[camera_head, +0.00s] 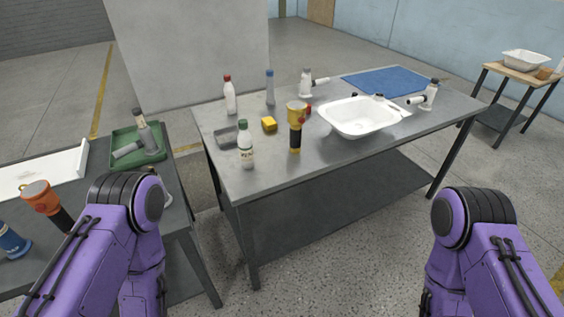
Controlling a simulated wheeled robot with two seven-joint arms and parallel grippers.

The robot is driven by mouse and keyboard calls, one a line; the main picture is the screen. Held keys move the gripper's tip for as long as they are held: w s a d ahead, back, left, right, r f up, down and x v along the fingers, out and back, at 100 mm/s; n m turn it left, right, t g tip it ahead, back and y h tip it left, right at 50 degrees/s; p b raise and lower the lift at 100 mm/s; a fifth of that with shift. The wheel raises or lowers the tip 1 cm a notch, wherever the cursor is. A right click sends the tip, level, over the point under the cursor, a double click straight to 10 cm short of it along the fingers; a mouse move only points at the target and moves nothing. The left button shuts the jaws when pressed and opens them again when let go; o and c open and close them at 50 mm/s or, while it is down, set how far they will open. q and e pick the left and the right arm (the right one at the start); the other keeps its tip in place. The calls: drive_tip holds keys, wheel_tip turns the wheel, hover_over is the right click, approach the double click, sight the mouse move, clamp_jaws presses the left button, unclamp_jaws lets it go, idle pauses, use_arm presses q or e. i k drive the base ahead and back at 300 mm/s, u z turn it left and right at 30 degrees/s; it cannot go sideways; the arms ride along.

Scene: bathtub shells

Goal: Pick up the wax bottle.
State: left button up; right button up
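A white bottle with a dark cap and a green-edged label (246,150) stands upright near the front left of the grey metal table (330,155); its lettering is too small to read surely. A white bottle with a red cap (230,98) stands behind it, and a slim blue-topped bottle (270,92) stands to the right of that one. I cannot tell for certain which is the wax bottle. My two purple arms show at the lower left and lower right, apart from the bottles. Neither gripper shows in the frame.
A yellow and black tool (296,135), yellow block (269,124), grey tray (226,136), white basin (357,118) and blue mat (385,80) are on the table. A side table at left holds a green tray (120,158) and an orange tool (40,197). The table's front right is clear.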

sight(244, 139)
drive_tip(key=z, duration=0.8)
drive_tip(key=k, duration=1.1)
drive_tip(key=z, duration=0.95)
drive_tip(key=i, duration=1.45)
drive_tip(key=u, duration=0.35)
drive_tip(key=i, duration=1.05)
drive_tip(key=u, duration=1.25)
drive_tip(key=i, duration=0.75)
drive_tip(key=u, duration=0.95)
